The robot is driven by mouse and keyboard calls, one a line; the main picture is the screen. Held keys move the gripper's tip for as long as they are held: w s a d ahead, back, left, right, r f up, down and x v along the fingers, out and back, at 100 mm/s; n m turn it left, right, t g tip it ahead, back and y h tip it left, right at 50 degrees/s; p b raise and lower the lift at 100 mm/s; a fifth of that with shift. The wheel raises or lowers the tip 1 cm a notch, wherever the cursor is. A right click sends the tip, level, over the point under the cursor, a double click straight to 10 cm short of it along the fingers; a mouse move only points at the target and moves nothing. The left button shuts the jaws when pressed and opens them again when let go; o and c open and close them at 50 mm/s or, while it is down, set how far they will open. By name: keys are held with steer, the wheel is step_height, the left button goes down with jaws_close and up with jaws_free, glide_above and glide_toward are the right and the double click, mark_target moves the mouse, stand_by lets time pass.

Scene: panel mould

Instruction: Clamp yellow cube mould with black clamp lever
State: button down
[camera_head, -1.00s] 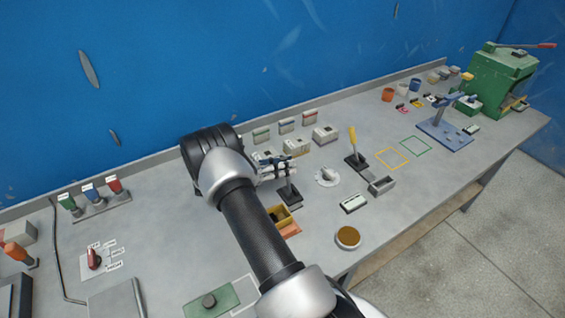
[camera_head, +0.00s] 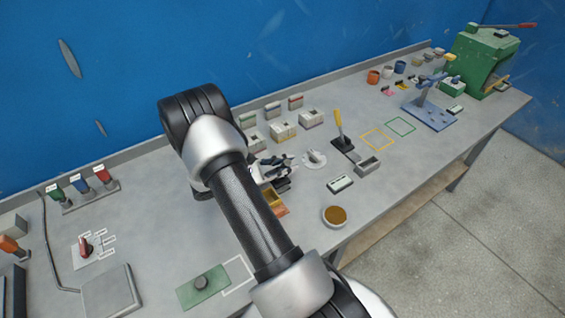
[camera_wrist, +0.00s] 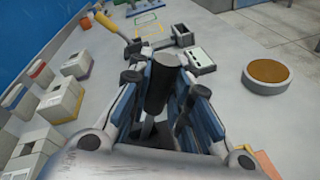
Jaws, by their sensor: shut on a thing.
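The black clamp lever (camera_wrist: 160,85) stands between my gripper's fingers in the wrist view, its thick grip held and a thinner stem below it. My gripper (camera_wrist: 160,82) is shut on it; in the head view my gripper (camera_head: 272,168) shows only in part beside my arm.
A yellow-handled lever (camera_head: 339,125), a grey open box (camera_head: 368,166), a white device (camera_head: 340,184) and a round brown-filled dish (camera_head: 335,215) stand to the right. Several pale blocks (camera_head: 283,131) stand behind. The outlined area (camera_head: 378,138) is bare.

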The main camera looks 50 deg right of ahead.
steer(key=shift+s+a+f+m, duration=0.1)
steer(key=shift+s+m, duration=0.2)
steer(key=shift+f, duration=0.1)
steer(key=c, duration=1.4)
jaws_free()
steer(key=shift+c, duration=0.2)
steer(key=v, duration=1.2)
